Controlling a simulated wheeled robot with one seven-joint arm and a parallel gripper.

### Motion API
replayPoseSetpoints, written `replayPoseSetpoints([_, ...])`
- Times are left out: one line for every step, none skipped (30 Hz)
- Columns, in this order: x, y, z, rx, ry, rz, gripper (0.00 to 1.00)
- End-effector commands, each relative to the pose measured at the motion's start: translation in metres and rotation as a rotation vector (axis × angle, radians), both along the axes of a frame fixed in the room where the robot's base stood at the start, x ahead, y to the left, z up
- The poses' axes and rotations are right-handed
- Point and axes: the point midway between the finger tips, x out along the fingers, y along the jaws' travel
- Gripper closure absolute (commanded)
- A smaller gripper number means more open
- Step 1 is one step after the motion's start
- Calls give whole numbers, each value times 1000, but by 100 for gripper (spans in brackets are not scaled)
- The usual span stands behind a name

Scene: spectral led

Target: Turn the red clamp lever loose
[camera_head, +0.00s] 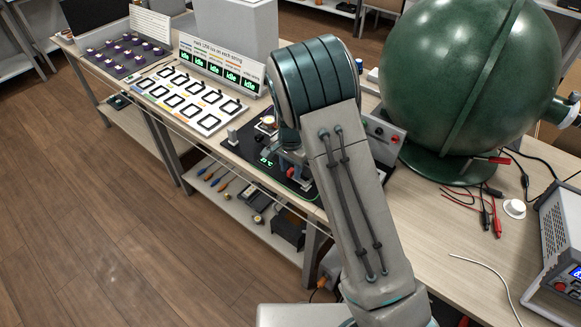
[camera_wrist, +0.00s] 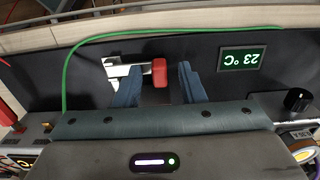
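The red clamp lever (camera_wrist: 159,72) shows in the wrist view as a red grip on a metal clamp (camera_wrist: 122,68), above a black base plate (camera_wrist: 85,60). My gripper (camera_wrist: 160,76) is open, with one blue-grey finger on each side of the red grip. A gap shows on both sides, wider on the right. I cannot tell how far down the fingers reach along the grip. In the head view, my arm hides most of the clamp, and my gripper is mostly hidden near the black plate (camera_head: 238,150).
A green wire (camera_wrist: 68,75) runs around the clamp area. A display reading 23 °C (camera_wrist: 242,59) and a black knob (camera_wrist: 297,100) are to the right. In the head view, a big green sphere (camera_head: 455,75) stands close to my arm's right. A tray of frames (camera_head: 188,97) lies left.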

Motion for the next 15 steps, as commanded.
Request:
replayPoseSetpoints([0,0,0,0,0,0,64])
replayPoseSetpoints([0,0,0,0,0,0,64])
replayPoseSetpoints([0,0,0,0,0,0,64])
replayPoseSetpoints([0,0,0,0,0,0,64])
replayPoseSetpoints([0,0,0,0,0,0,64])
replayPoseSetpoints([0,0,0,0,0,0,75])
replayPoseSetpoints([0,0,0,0,0,0,83])
replayPoseSetpoints([0,0,0,0,0,0,91])
replayPoseSetpoints([0,0,0,0,0,0,100])
replayPoseSetpoints([0,0,0,0,0,0,100])
replayPoseSetpoints([0,0,0,0,0,0,100])
replayPoseSetpoints([0,0,0,0,0,0,100])
replayPoseSetpoints([0,0,0,0,0,0,100])
replayPoseSetpoints([0,0,0,1,-1,0,100])
replayPoseSetpoints([0,0,0,2,-1,0,100])
